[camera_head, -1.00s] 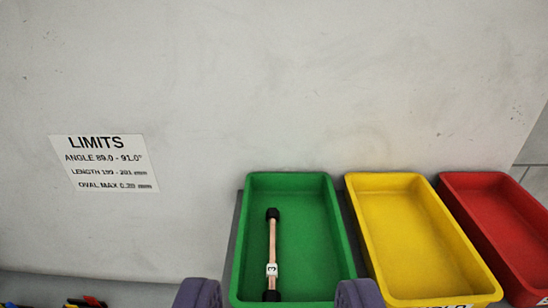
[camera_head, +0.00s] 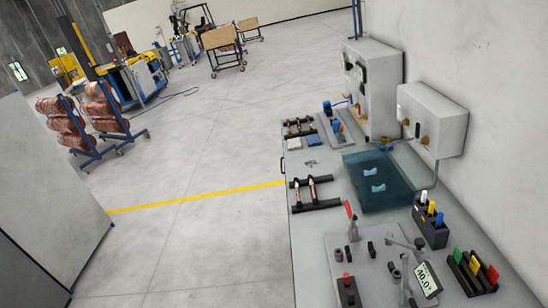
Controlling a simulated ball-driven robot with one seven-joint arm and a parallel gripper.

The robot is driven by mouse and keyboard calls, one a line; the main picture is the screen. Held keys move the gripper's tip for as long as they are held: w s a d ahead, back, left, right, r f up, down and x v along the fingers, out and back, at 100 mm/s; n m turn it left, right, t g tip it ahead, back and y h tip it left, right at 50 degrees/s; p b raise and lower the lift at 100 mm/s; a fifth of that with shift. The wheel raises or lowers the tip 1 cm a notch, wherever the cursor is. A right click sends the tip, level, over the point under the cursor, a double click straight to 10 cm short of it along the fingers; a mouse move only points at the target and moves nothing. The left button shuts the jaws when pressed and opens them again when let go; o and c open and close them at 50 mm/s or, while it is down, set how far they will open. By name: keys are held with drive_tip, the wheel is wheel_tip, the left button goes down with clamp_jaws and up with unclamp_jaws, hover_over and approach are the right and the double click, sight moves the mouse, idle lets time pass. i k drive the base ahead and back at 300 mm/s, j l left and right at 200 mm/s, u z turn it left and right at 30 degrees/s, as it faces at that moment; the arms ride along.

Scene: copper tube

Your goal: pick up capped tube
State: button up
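Copper tubes (camera_head: 313,190) lie across a black rack (camera_head: 322,205) on the grey workbench (camera_head: 300,248), left of the teal mat. Their ends look dark, but they are too small to tell whether these are caps. More small copper-coloured pieces (camera_head: 298,126) lie on another black rack farther back on the bench. My gripper is outside the frame, so its fingers and anything in them are hidden.
The bench carries a teal mat (camera_head: 392,196), a grey fixture plate with a gauge (camera_head: 427,280), pen holders (camera_head: 430,225) and wall-side boxes (camera_head: 432,120). Open floor with a yellow line (camera_head: 195,199) lies left. Copper coil racks (camera_head: 100,112) stand beyond.

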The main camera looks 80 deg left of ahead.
sight(315, 201)
drive_tip(key=u, duration=1.9)
drive_tip(key=i+j+z, duration=0.1)
drive_tip(key=z, duration=0.45)
drive_tip(key=i+j+z, duration=0.3)
drive_tip(key=i+j, duration=0.15)
drive_tip(key=j, duration=0.2)
drive_tip(key=i+j+z, duration=0.3)
drive_tip(key=j, duration=0.4)
drive_tip(key=i+j, duration=0.2)
drive_tip(key=j, duration=0.15)
drive_tip(key=i+j, duration=0.15)
drive_tip(key=j, duration=0.2)
drive_tip(key=i+j, duration=0.2)
drive_tip(key=j, duration=0.15)
drive_tip(key=i+j, duration=0.15)
drive_tip(key=j, duration=0.2)
drive_tip(key=z, duration=0.05)
